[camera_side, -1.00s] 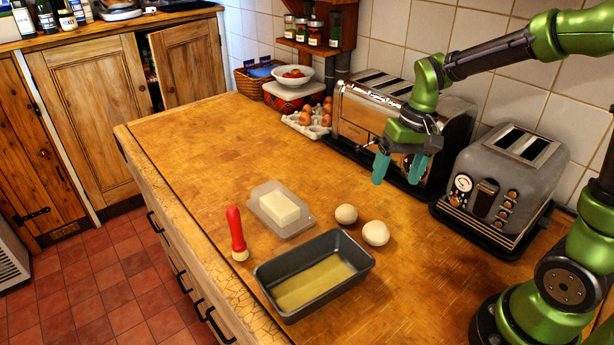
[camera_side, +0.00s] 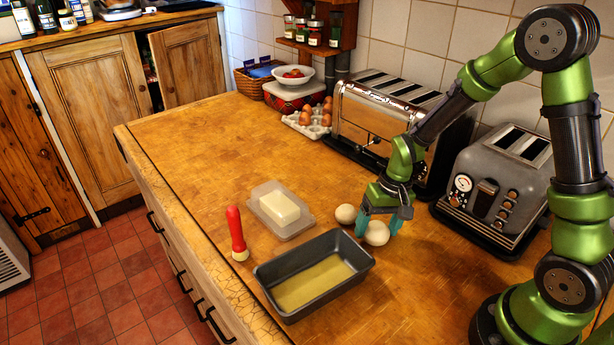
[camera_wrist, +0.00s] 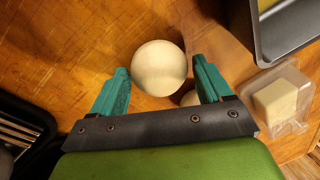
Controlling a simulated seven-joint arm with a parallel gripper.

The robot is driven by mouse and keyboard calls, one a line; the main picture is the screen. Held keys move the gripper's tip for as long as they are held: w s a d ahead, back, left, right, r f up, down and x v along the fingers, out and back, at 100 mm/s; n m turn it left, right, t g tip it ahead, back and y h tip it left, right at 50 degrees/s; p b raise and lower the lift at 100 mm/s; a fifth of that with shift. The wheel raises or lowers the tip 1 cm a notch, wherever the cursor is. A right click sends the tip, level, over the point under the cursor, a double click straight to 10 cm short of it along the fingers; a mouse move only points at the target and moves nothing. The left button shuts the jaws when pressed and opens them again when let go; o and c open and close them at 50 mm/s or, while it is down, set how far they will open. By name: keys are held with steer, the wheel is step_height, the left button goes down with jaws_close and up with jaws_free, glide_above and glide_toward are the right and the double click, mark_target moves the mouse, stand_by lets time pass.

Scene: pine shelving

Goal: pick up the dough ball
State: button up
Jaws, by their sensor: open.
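Two pale dough balls lie on the wooden worktop beside the loaf tin. The nearer dough ball (camera_side: 377,233) is between the teal fingers of my gripper (camera_side: 378,226), which is low over the worktop. In the wrist view this dough ball (camera_wrist: 159,67) shows whole between the open fingertips of my gripper (camera_wrist: 162,78), with a gap to each finger. The other dough ball (camera_side: 346,214) lies just left of my gripper. In the wrist view it is mostly hidden behind my gripper's palm (camera_wrist: 190,98).
A dark loaf tin (camera_side: 366,262) with a yellowish bottom stands close on the left. Butter (camera_side: 280,207) in a clear tub and a red-handled brush (camera_side: 236,232) lie beyond it. A grey toaster (camera_side: 500,185) and a long chrome toaster (camera_side: 372,118) stand along the wall.

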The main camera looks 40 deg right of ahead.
mark_target(378, 224)
steer(key=shift+f, duration=0.15)
steer(key=c, duration=0.4)
step_height(378, 224, up, 9)
steer(key=shift+w+f, duration=0.1)
steer(key=a+r, duration=0.6)
steer(key=a, duration=0.3)
steer(key=shift+s+a+f, duration=0.15)
steer(key=shift+a+f, duration=0.5)
steer(key=shift+a, duration=0.95)
steer(key=shift+s+a+f, duration=0.1)
steer(key=shift+a+f, duration=0.5)
steer(key=shift+a, duration=1)
steer(key=shift+s+a+f, duration=0.15)
steer(key=shift+a+f, duration=0.5)
steer(key=shift+a, duration=0.95)
